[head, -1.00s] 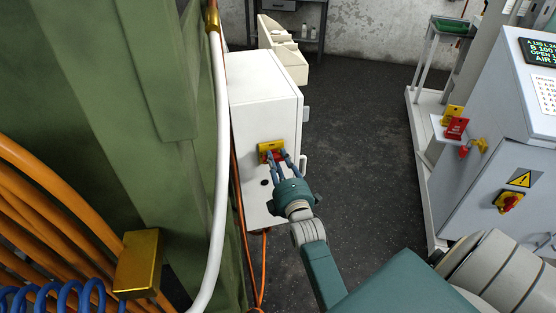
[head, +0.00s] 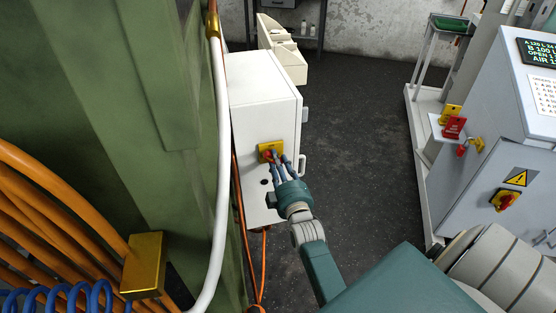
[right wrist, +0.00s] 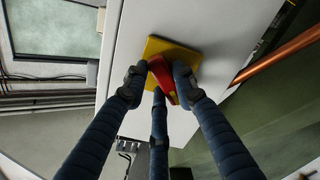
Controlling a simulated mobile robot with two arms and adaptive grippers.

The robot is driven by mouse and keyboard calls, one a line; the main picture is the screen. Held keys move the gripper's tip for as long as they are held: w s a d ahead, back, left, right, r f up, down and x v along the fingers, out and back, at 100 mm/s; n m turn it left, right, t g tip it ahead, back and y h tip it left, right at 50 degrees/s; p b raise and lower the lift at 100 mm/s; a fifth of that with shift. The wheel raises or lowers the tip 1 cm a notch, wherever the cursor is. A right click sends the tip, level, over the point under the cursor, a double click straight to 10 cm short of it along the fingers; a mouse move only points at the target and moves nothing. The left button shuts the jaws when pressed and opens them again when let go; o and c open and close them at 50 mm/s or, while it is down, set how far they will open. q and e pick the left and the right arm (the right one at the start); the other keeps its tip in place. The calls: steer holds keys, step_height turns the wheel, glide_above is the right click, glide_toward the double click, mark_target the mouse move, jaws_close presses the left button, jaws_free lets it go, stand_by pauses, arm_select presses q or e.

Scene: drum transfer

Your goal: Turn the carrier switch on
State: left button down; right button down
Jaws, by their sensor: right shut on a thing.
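The carrier switch is a red handle (right wrist: 158,78) on a yellow plate (right wrist: 184,52), fixed to the front of a white cabinet (head: 262,100). In the head view the yellow plate (head: 270,147) shows above my right gripper (head: 279,160), which reaches in from below right. In the right wrist view the blue fingers of my right gripper (right wrist: 157,82) are closed around the red handle, one on each side and one below. The handle lies at a slant across the plate. My left gripper is not in view.
A green column and white pipe (head: 222,150) stand close on the left of the cabinet. Orange hoses (head: 60,200) hang at the left. A grey control cabinet (head: 480,140) with another red-yellow switch (head: 507,201) stands right. Dark floor (head: 355,130) between is clear.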

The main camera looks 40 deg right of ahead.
steer(key=shift+w+a+f+m+p, duration=0.1)
steer(key=shift+m+p, duration=0.2)
steer(key=shift+m, duration=2.05)
steer(key=shift+w+f+m+p, duration=0.1)
steer(key=shift+m+p, duration=0.2)
steer(key=shift+m, duration=2.05)
steer(key=c, duration=1.5)
jaws_free()
steer(key=shift+o, duration=0.6)
steer(key=shift+f, duration=0.15)
steer(key=v, duration=1.2)
steer(key=shift+w+a, duration=0.1)
